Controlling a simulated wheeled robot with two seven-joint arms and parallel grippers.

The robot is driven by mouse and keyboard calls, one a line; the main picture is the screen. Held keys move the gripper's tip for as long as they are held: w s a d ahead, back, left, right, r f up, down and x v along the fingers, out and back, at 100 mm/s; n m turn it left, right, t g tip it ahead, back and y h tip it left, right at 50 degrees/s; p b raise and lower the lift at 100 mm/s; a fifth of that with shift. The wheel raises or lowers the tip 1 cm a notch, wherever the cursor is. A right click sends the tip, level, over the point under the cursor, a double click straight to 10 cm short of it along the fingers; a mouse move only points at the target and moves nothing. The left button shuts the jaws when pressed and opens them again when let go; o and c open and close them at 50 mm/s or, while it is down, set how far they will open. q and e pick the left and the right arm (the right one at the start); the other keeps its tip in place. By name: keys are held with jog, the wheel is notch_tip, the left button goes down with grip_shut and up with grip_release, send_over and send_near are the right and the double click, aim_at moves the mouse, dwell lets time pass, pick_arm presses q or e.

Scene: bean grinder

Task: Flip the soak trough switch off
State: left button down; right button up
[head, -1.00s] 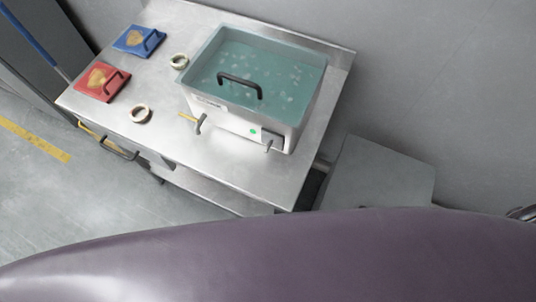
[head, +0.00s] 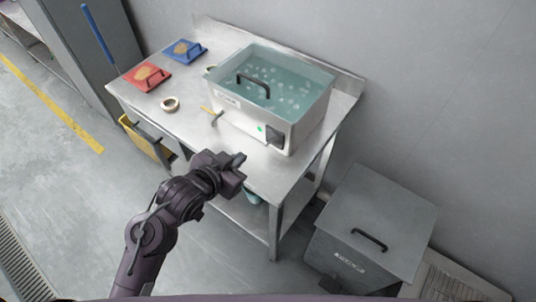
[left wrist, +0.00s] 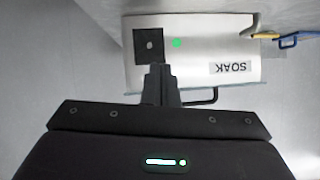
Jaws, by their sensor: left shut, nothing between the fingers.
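The soak trough (head: 308,110) is a pale box of greenish water with floating bits, standing on the steel table. A dark handle (head: 253,86) shows over the water. Its front has a SOAK label, a lit green light (head: 259,128) and a dark switch plate (head: 276,139). In the left wrist view the picture is upside down; the switch plate (left wrist: 149,46) has a small pale nub, beside the green light (left wrist: 176,43). My left gripper (head: 238,168) is shut and empty, in front of the table edge, apart from the trough. Its fingertips (left wrist: 160,72) appear just below the plate. My right gripper is out of view.
On the table (head: 180,119) lie a red pad (head: 146,77), a blue pad (head: 184,51) and a pale ring (head: 170,104). A tap (head: 216,117) sticks out of the trough front. A lidded grey bin (head: 375,220) stands right of the table. Floor at left is open.

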pick_arm(q)
jog(key=shift+m+t+h, duration=0.5)
jog(key=shift+m+h, duration=0.2)
jog(key=shift+h, duration=0.1)
jog(key=r, duration=0.1)
jog(key=d+r, duration=0.1)
jog(key=r, duration=0.1)
jog(key=d+r, duration=0.1)
jog(key=shift+s+d+r, duration=0.2)
jog(key=shift+s+r, duration=0.05)
jog(key=shift+r, duration=0.05)
jog(key=shift+w, duration=0.1)
jog(key=p, duration=0.2)
send_over(270, 142)
jog(key=s, duration=0.2)
notch_tip(270, 142, down, 4)
jog(key=shift+r, duration=0.2)
jog(key=f, duration=0.1)
jog(key=f+p, duration=0.1)
jog(key=shift+s+a+f, duration=0.1)
jog(key=shift+a+f, duration=0.55)
jog(key=shift+f, duration=0.45)
